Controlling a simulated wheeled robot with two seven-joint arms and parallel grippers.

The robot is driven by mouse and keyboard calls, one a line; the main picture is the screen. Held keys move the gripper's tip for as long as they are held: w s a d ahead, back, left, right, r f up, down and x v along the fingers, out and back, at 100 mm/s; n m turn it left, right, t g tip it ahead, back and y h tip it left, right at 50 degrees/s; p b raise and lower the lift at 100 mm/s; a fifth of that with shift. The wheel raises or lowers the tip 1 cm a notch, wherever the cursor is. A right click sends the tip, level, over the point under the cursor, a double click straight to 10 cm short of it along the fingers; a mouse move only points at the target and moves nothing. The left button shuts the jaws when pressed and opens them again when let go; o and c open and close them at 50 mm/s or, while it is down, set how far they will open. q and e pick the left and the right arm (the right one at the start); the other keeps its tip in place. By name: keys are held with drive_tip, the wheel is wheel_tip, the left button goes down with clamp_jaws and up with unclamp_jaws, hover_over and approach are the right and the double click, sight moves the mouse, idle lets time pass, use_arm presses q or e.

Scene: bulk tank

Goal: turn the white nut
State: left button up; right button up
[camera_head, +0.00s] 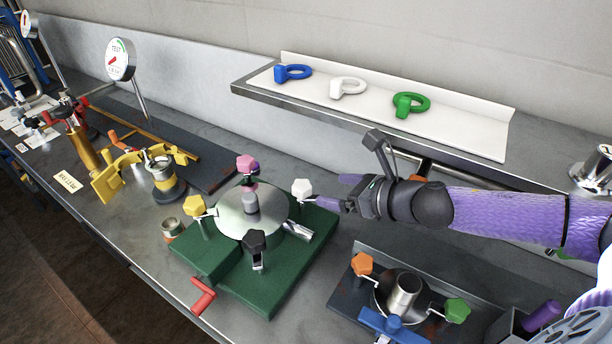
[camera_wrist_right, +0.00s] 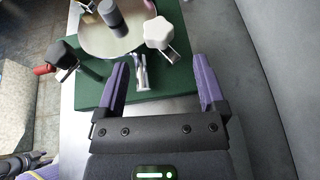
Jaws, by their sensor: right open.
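The white nut (camera_head: 301,187) is a lobed knob on a bolt at the right side of a round metal lid (camera_head: 236,222) on a green base (camera_head: 268,290). In the right wrist view the white nut (camera_wrist_right: 158,33) lies ahead of the fingertips, between their lines. My right gripper (camera_head: 340,193) is just right of the nut, apart from it. Its purple fingers are open and empty in the right wrist view (camera_wrist_right: 162,75). My left gripper is not in the head view.
Yellow (camera_head: 197,206), pink (camera_head: 247,163) and black (camera_head: 255,241) knobs surround the lid. A shelf (camera_head: 450,122) with blue, white and green ring pieces is behind my right arm. A second fixture (camera_head: 404,290) with coloured knobs stands in front. A red crank (camera_head: 203,296) sticks out at the base's front.

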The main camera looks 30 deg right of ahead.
sight(303, 186)
drive_tip(key=p+x, duration=0.1)
drive_tip(key=x, duration=0.7)
drive_tip(key=shift+a+f, duration=0.1)
drive_tip(key=shift+a, duration=0.1)
drive_tip(key=shift+w+a+f, duration=0.2)
drive_tip(key=shift+w, duration=0.3)
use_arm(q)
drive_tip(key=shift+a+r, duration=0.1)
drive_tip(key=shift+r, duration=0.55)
use_arm(e)
drive_tip(key=c, duration=0.7)
clamp_jaws()
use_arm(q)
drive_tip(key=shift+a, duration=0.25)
